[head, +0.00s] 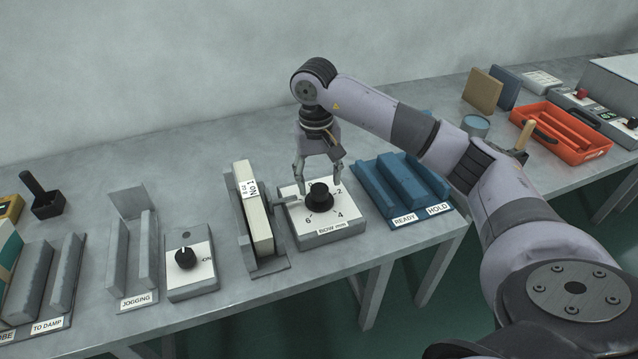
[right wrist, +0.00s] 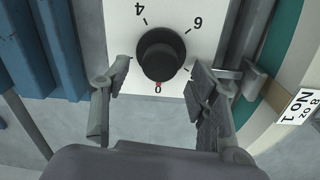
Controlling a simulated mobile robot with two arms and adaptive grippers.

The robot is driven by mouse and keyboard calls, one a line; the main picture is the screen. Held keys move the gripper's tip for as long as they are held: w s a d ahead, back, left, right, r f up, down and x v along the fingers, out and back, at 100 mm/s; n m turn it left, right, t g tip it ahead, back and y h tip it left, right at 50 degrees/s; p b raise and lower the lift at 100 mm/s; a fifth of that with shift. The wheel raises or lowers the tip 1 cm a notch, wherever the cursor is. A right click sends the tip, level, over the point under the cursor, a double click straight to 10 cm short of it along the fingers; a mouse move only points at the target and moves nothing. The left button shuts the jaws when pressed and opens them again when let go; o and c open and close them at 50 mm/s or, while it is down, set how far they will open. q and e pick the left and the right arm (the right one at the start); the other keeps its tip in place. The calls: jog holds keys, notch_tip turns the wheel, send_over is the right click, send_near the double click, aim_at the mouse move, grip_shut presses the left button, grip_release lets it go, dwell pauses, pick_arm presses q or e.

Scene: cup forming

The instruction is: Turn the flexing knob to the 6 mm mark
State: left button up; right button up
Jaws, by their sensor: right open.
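The flexing knob is a round black knob (head: 320,193) on a light box (head: 330,236) labelled "BOW mm". In the head view the marks 2, 4 and 6 show around it. My right gripper (head: 318,178) is open, just above and behind the knob in the head view. Its fingers (right wrist: 155,90) are spread wide in the right wrist view, apart from the knob. My left gripper is not in view.
A cream upright block (head: 254,215) labelled "No 1" stands in a grey holder left of the box. A blue rack (head: 400,190) marked READY and HOLD is to the right. Another knob box (head: 190,270) stands left. An orange tray (head: 560,135) lies far right.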

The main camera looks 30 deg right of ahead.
jog(key=shift+f, duration=1.2)
jog(key=shift+c, duration=0.5)
jog(key=c, duration=1.1)
